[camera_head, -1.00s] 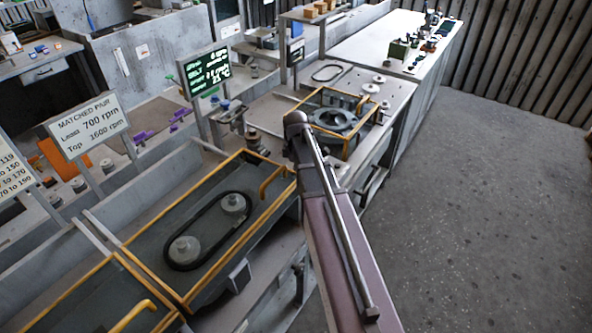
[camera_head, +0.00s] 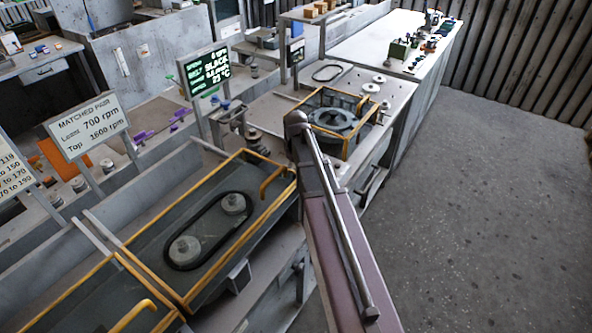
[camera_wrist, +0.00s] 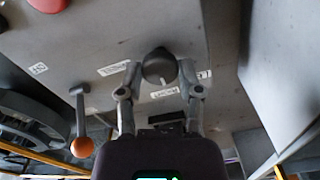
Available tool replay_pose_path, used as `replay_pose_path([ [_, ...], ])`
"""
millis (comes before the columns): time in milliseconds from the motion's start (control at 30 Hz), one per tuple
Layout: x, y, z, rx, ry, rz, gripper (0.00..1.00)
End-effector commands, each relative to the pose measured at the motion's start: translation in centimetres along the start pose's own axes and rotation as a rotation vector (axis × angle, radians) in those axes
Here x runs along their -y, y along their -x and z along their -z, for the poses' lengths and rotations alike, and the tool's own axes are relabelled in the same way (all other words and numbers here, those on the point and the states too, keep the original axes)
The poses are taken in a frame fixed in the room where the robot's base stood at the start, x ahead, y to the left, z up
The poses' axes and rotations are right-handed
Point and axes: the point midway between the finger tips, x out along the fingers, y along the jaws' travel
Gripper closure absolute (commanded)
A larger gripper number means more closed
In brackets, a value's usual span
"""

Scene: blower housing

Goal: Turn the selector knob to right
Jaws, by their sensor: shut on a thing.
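The selector knob (camera_wrist: 159,67) is a dark round knob on a grey panel (camera_wrist: 222,45) in the wrist view. It has a pale mark on its lower edge, and small white labels stand beside it, partly covered. My gripper (camera_wrist: 160,76) has one finger on each side of the knob and is shut on it. The pale mark points down toward my gripper in the picture. In the head view my arm hides the knob and the gripper.
A lever with an orange ball (camera_wrist: 82,147) hangs left of my gripper, and a red button (camera_wrist: 47,4) is at the upper left. A grey panel edge (camera_wrist: 290,80) stands close on the right. In the head view, a belt tray (camera_head: 205,277) lies left of my arm; the floor at right is clear.

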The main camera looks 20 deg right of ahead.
Motion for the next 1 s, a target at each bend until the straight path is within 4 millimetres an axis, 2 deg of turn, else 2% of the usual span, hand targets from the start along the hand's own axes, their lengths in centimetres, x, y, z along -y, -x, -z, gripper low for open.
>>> replay_pose_path([
  [367, 0.05, -0.02, 0.06, -0.002, -0.200, 0.003, 1.00],
  [867, 0.06, -0.01, 0.10, -0.003, -0.227, 0.002, 1.00],
  [900, 0.06, -0.01, 0.11, -0.003, -0.227, 0.002, 0.50],
  [1000, 0.06, -0.01, 0.10, -0.002, -0.227, 0.002, 0.21],
])
